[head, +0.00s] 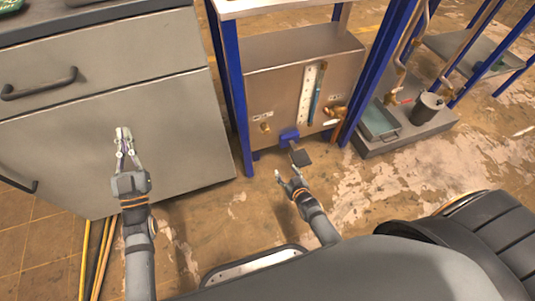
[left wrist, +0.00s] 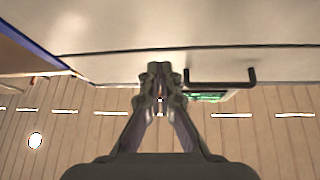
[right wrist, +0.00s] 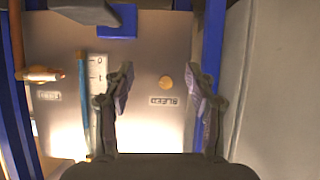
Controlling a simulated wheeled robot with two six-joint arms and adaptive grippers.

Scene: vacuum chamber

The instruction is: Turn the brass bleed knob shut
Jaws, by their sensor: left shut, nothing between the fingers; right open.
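The small round brass bleed knob (head: 265,127) sits on the lower left of a metal panel (head: 283,80), under a small label. In the right wrist view the knob (right wrist: 165,83) appears between the open fingers, beside an upside-down BLEED label (right wrist: 165,101). My right gripper (head: 287,174) is open and empty, in front of and below the panel, apart from the knob. It also shows in the right wrist view (right wrist: 160,90). My left gripper (head: 124,133) is shut and empty in front of the grey cabinet; its closed fingertips show in the left wrist view (left wrist: 160,70).
A blue bracket (head: 289,134) with a dark plate (head: 300,157) juts from the panel's lower edge near my right gripper. Blue posts (head: 233,90) flank the panel. A scale strip (head: 307,95) and another brass fitting (head: 336,112) are to the right. The grey cabinet (head: 100,110) stands left.

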